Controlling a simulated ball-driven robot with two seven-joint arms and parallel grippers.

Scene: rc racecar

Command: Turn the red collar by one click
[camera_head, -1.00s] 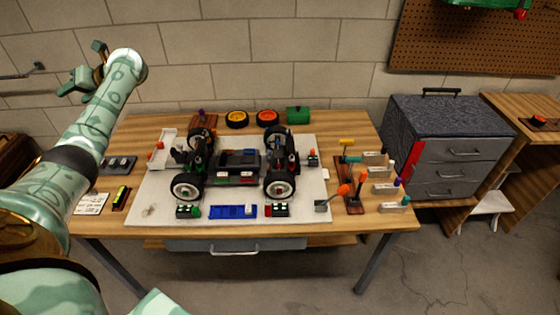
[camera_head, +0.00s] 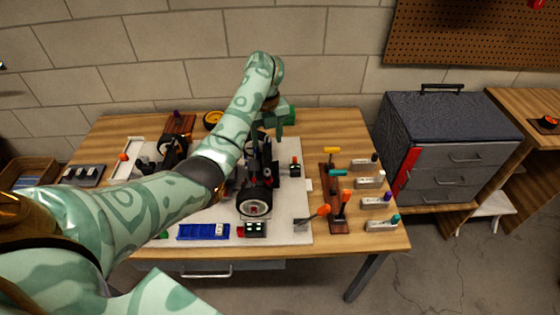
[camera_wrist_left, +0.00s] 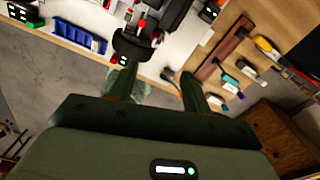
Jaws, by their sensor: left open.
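The RC car stands on the pale mat (camera_head: 293,220). Its near right wheel (camera_head: 254,202) shows in the head view, and my left arm covers much of the chassis. My left gripper (camera_head: 267,134) is over the car's right end, fingers pointing down. In the left wrist view the gripper (camera_wrist_left: 157,72) is open, with nothing held between its fingers. The black wheel (camera_wrist_left: 132,46) and small red parts (camera_wrist_left: 157,38) of the car lie beyond the fingertips. I cannot tell which red part is the collar. My right gripper is out of view.
A rack of orange and teal tools (camera_head: 336,226) stands right of the mat, with several labelled holders (camera_head: 376,202) beside it. A blue tray (camera_head: 204,232) lies at the mat's front edge. A grey drawer cabinet (camera_head: 450,140) stands right of the table.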

